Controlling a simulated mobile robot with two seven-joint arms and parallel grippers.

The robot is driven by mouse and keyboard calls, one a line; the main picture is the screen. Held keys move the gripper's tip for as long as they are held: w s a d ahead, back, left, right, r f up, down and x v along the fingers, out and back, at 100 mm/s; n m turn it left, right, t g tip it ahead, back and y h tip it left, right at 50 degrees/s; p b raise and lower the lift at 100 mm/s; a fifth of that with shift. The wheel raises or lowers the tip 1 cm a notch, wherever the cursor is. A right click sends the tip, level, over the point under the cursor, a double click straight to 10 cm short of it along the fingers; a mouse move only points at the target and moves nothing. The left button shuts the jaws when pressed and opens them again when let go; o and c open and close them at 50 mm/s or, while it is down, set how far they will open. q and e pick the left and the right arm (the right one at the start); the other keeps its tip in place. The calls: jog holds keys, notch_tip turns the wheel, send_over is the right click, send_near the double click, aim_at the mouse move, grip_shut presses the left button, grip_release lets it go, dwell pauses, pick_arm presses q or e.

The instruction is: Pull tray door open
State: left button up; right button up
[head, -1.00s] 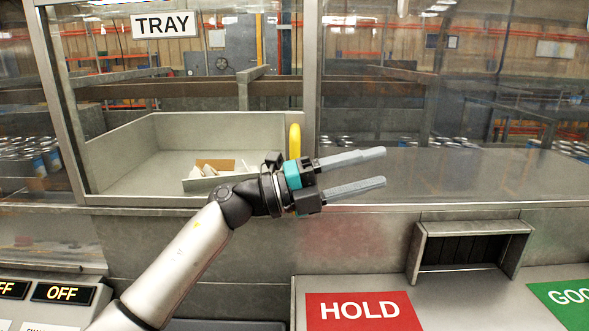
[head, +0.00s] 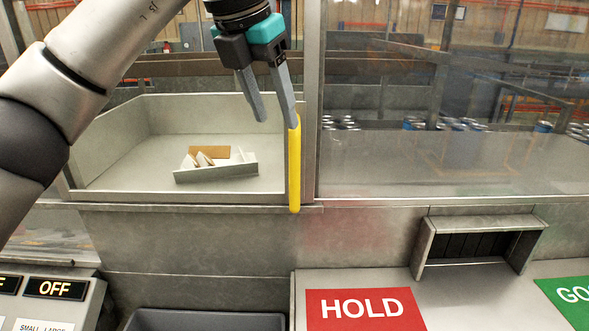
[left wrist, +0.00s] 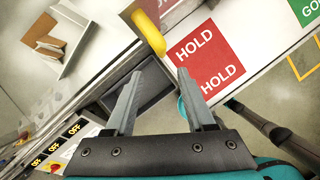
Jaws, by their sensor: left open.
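The tray door is a clear panel in a grey metal frame (head: 310,90), and it appears closed. Its yellow vertical handle (head: 295,165) is on the right side of the frame; the handle also shows in the left wrist view (left wrist: 150,33). Behind the door is a grey tray (head: 110,160). My left gripper (head: 277,122) is open and points down at the handle's upper end. One finger overlaps the handle top in the head view; I cannot tell if they touch. In the left wrist view the handle lies beyond the fingertips, not between them.
A red HOLD area (head: 362,310) and a green area (head: 570,298) lie on the counter at the right. A metal-framed slot (head: 475,245) stands there. A dark bin (head: 205,321) is below. OFF switches (head: 55,289) are at lower left. A cardboard piece (head: 210,152) is in the tray.

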aim_at(291, 163)
pick_arm(q)
jog(key=p+x, duration=0.1)
jog(key=x, duration=1.2)
jog(key=shift+w+d+f, duration=0.1)
jog(key=shift+d+f, duration=0.1)
jog(key=shift+f, duration=0.05)
grip_shut()
dwell(0.8)
